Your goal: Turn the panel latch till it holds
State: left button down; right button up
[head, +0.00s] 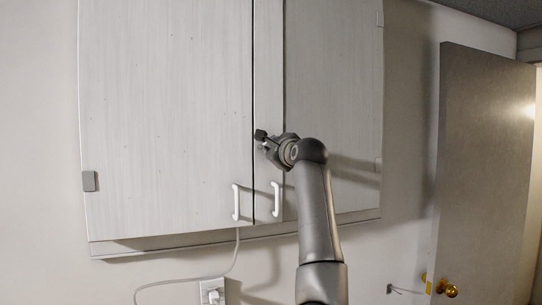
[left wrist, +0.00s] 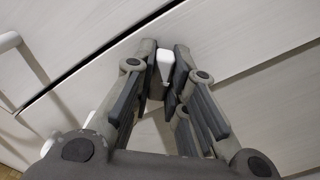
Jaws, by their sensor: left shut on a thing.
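The panel latch (left wrist: 165,62) shows in the left wrist view as a small white piece between my left gripper's fingers (left wrist: 163,75). It lies close to a seam between the pale panels, and the fingers cover most of it. I cannot tell which way it is turned. In the head view my left gripper (head: 263,140) is at the gap between the doors of a pale wall cabinet (head: 165,110), above the two handles. The latch is hidden there behind the gripper. My left gripper is shut on the latch. My right gripper is not in view.
Two white handles, the left one (head: 236,202) and the right one (head: 276,199), stick out below the gripper. A white cable runs from under the cabinet to an outlet (head: 212,292). A grey door (head: 482,170) stands at the right.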

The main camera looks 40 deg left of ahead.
pick_arm(q)
jog(key=m+b, duration=0.2)
jog(key=m, duration=0.4)
jog(key=shift+f+b, duration=0.1)
jog(key=shift+b, duration=0.3)
jog(key=shift+m+b, duration=0.6)
jog(key=shift+m, duration=1.1)
jog(key=c, duration=1.5)
grip_release()
jog(key=shift+o, duration=0.3)
